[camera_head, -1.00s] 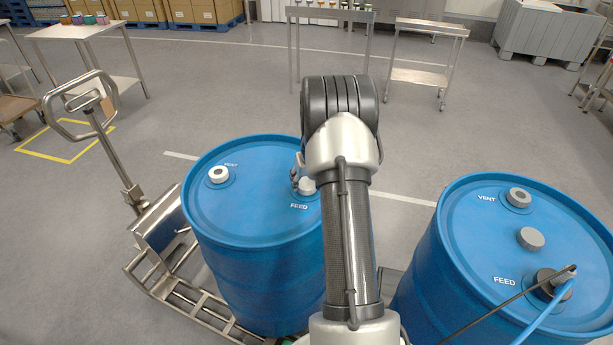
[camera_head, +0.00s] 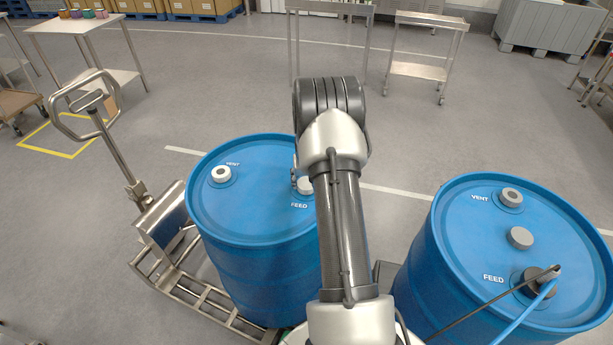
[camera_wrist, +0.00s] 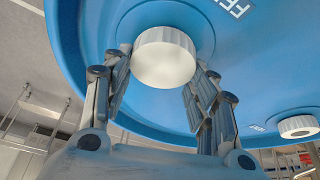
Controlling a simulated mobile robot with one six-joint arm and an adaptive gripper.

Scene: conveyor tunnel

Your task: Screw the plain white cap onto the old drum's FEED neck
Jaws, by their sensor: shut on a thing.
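The left blue drum (camera_head: 250,215) has its VENT at the left of its lid, with a white fitting (camera_head: 221,174). The plain white cap (camera_head: 304,186) is beside the FEED label, partly hidden by my arm. In the wrist view the ribbed white cap (camera_wrist: 165,57) is over the FEED neck's round seat, which shows around it. My gripper (camera_wrist: 164,72) is shut on the cap, one finger on each side. The neck under the cap is hidden, so I cannot tell how deep the cap sits. In the head view my gripper (camera_head: 298,180) is mostly hidden behind my wrist.
A second blue drum (camera_head: 440,255) at the right has a blue hose (camera_head: 535,312) and a dark rod at its FEED, and a grey cap (camera_head: 520,238) on its lid. A steel pallet truck (camera_head: 160,215) stands at the left drum. Open floor lies behind.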

